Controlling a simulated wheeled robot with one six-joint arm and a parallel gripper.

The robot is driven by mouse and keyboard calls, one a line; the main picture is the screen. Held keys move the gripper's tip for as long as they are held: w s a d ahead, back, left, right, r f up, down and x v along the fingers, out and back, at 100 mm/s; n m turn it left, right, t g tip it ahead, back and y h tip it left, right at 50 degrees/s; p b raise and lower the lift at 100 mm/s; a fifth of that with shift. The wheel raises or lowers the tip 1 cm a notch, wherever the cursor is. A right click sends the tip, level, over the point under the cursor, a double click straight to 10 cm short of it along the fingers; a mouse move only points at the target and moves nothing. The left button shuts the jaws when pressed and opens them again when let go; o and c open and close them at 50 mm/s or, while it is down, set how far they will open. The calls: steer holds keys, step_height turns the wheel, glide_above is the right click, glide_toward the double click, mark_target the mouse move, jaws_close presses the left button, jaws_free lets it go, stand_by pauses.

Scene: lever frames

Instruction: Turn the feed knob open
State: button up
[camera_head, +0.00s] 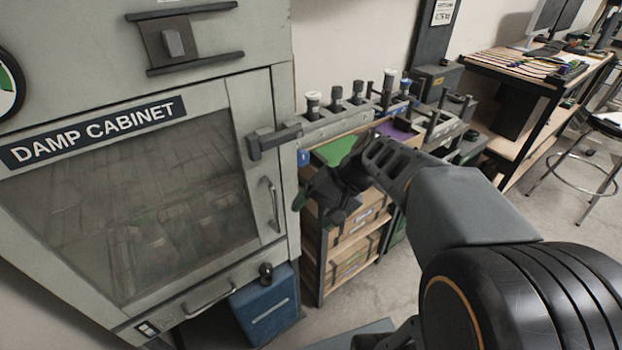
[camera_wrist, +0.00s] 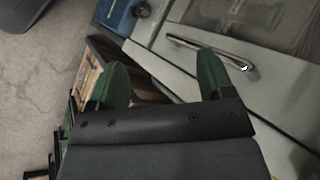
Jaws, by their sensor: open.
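The grey damp cabinet (camera_head: 258,95) fills the left of the head view. A grey block-shaped knob (camera_head: 173,43) sits on a dark plate near its top, between two dark rails. I see no label naming it as the feed knob. A small black round knob (camera_head: 265,272) is low on the cabinet, and a dark knob also shows in the wrist view (camera_wrist: 141,10). My gripper (camera_head: 325,197) is right of the cabinet door, apart from both knobs. In the wrist view its green fingers (camera_wrist: 163,78) are spread with nothing between them.
The door has a latch lever (camera_head: 272,140) and a vertical handle (camera_head: 272,204). A bar handle (camera_wrist: 212,52) crosses the wrist view. A blue box (camera_head: 268,305) stands under the cabinet. A shelf rack (camera_head: 318,262) with boxes stands close behind my gripper.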

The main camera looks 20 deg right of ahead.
steer(key=w+d+f+m+t+y+b, duration=0.2)
steer(key=w+d+f+y+b, duration=0.1)
steer(key=w+y+b, duration=0.25)
steer(key=m+t+y+b, duration=0.1)
steer(key=t+y+b, duration=0.4)
steer(key=t+b, duration=0.1)
glide_toward(308, 160)
steer(key=b+x, duration=0.1)
steer(key=x, duration=1)
steer(key=shift+w+a+r, duration=0.1)
steer(key=shift+a, duration=0.1)
steer(key=c, duration=0.9)
